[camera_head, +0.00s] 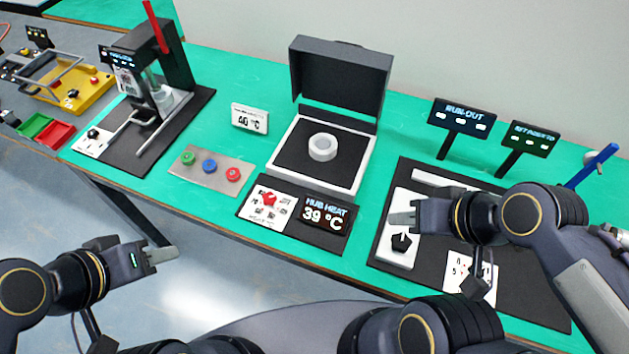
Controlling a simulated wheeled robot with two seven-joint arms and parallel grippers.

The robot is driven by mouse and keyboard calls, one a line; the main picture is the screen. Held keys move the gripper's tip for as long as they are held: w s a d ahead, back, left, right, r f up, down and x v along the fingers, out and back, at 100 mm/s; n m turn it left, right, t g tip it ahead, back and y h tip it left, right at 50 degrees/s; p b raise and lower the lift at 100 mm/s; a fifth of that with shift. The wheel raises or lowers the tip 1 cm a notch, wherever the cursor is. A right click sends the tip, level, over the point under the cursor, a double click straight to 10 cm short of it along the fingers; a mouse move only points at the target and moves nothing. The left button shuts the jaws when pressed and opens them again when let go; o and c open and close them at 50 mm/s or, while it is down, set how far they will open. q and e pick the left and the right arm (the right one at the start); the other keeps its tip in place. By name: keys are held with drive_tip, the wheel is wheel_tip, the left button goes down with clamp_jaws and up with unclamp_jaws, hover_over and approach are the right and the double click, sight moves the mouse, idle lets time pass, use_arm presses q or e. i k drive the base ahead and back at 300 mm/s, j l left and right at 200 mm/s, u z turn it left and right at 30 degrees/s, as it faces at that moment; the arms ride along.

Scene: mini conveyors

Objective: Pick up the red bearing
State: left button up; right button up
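The red bearing (232,174) sits at the right end of a grey plate (215,183) on the green table, in a row with a blue bearing (209,166) and a green bearing (188,158). My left gripper (165,254) is over the floor in front of the table, below and left of the red bearing and apart from it. My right gripper (402,217) is over the white block on the black mat, well to the right of the red bearing. The finger gaps of both grippers are hard to make out. No object shows in either gripper.
An open heater box (278,168) holding a white ring (322,147) stands behind the red bearing. A hub heat panel (326,213) lies to its front right. A press (150,70) stands to the left. The table's front edge runs near the plate.

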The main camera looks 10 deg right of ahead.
sight(233, 174)
drive_tip(key=i+j, duration=0.1)
drive_tip(key=j, duration=1.05)
drive_tip(key=i+j, duration=0.1)
drive_tip(key=j, duration=1)
